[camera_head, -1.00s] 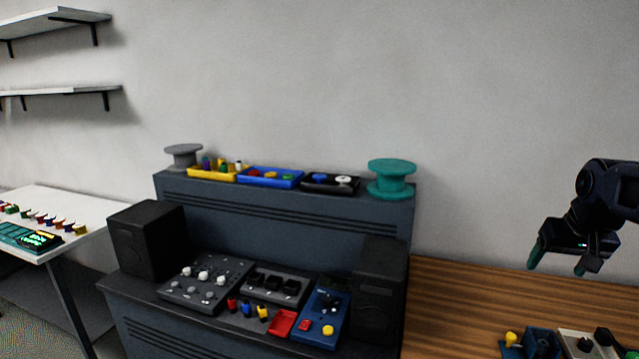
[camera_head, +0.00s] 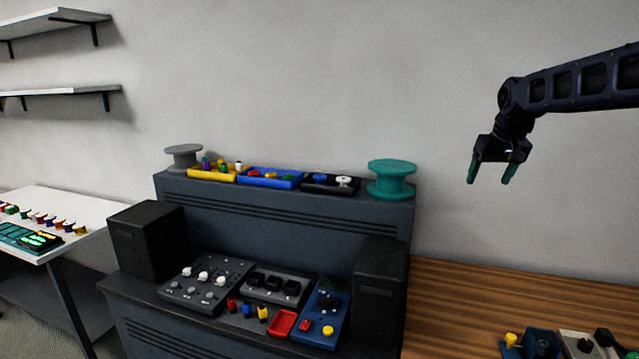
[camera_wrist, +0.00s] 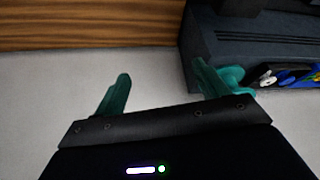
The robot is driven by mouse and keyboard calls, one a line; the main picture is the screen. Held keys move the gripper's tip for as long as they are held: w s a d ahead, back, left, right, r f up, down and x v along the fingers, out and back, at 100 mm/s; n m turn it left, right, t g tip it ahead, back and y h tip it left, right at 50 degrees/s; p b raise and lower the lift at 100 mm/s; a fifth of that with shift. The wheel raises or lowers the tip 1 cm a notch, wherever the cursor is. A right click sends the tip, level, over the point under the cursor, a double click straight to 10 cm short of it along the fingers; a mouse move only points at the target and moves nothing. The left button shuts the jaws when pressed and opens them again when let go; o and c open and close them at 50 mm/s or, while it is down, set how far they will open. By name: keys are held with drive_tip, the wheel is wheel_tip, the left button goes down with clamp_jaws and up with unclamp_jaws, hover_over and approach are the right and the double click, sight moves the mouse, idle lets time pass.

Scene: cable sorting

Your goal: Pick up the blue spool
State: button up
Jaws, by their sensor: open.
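A teal, blue-green spool (camera_head: 392,180) stands upright at the right end of the dark cabinet's upper ledge in the head view. It is the only bluish spool I see. My gripper (camera_head: 489,182) hangs in the air to the right of it, fingers pointing down, open and empty. In the wrist view, my gripper (camera_wrist: 161,68) shows two spread teal fingers with nothing between them. The spool (camera_wrist: 233,74) shows there just beside the right finger, which partly hides it.
A grey spool (camera_head: 183,156) stands at the ledge's left end. A yellow tray (camera_head: 203,175), a blue tray (camera_head: 270,181) and a black tray (camera_head: 318,189) sit between the spools. A black speaker (camera_head: 379,290) stands below the teal spool. The wooden table (camera_head: 450,300) is partly bare.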

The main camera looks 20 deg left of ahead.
drive_tip(key=w+a+r+n, duration=0.1)
drive_tip(key=w+a+r, duration=0.1)
drive_tip(key=w+a, duration=0.6)
drive_tip(key=n+g+y, duration=0.1)
drive_tip(key=n+y, duration=0.1)
drive_tip(key=n, duration=0.3)
approach(320, 176)
drive_tip(key=x, duration=0.4)
drive_tip(key=shift+w+f, duration=0.2)
drive_tip(key=shift+f, duration=0.15)
drive_tip(key=shift+s+x, duration=0.15)
drive_tip(key=shift+x, duration=1.2)
drive_tip(key=shift+s+x, duration=0.1)
drive_tip(key=shift+x, duration=1.25)
drive_tip(key=shift+a, duration=0.15)
drive_tip(key=c, duration=1)
drive_tip(key=shift+c, duration=0.2)
